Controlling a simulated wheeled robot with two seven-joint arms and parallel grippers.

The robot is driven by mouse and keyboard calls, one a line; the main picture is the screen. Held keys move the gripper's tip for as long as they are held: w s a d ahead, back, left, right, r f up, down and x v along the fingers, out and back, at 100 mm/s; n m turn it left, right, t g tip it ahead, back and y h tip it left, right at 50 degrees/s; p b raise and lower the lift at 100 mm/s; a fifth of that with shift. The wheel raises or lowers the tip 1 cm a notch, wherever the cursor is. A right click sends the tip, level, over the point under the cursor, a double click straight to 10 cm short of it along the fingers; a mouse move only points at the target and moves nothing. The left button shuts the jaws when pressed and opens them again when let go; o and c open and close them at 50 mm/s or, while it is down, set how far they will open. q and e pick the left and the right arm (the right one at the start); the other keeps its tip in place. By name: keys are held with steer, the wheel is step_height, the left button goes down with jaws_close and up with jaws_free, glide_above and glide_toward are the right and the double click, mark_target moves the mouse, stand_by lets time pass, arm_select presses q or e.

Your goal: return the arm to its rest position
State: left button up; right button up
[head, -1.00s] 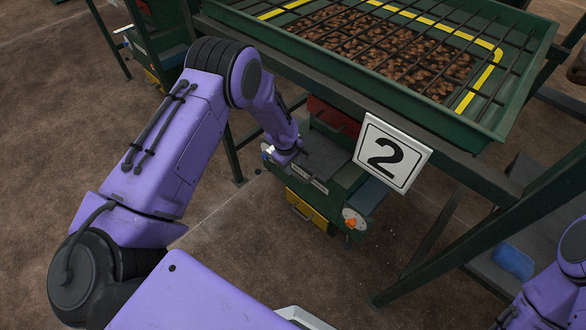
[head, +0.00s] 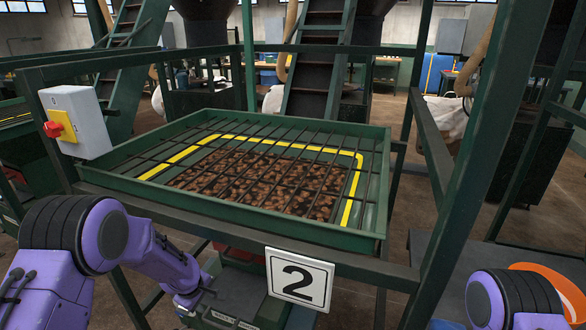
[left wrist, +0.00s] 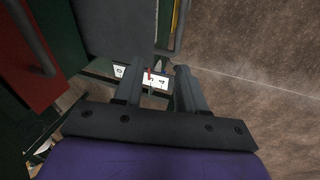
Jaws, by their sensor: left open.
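My left arm comes in from the lower left in the head view. Its purple forearm reaches down to my left gripper (head: 203,292), low in front of the frame and left of the number 2 sign (head: 299,278). In the left wrist view the gripper's two dark fingers (left wrist: 157,76) stand apart with nothing held between them. A small white panel with a red mark (left wrist: 152,76) shows beyond the fingers. My right arm (head: 515,300) shows only as a purple and black part at the lower right; its gripper is out of view.
A green tray (head: 125,176) with a bar grid over brown lumps sits on a green steel frame (head: 345,268). A switch box (head: 76,120) with a red knob hangs at the left post. In the left wrist view, bare brown floor (left wrist: 255,70) lies right of the gripper.

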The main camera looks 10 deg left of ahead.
arm_select(q)
steer(key=s+f+m+y, duration=0.1)
steer(key=s+f+m, duration=0.2)
steer(key=s, duration=1.4)
steer(key=s+d+f+m+y, duration=0.1)
steer(key=s+f+m, duration=0.3)
steer(key=s, duration=1.4)
steer(key=shift+f+y+p, duration=0.45)
steer(key=shift+f+y, duration=0.2)
steer(key=shift+y, duration=0.05)
steer(key=shift+s, duration=0.15)
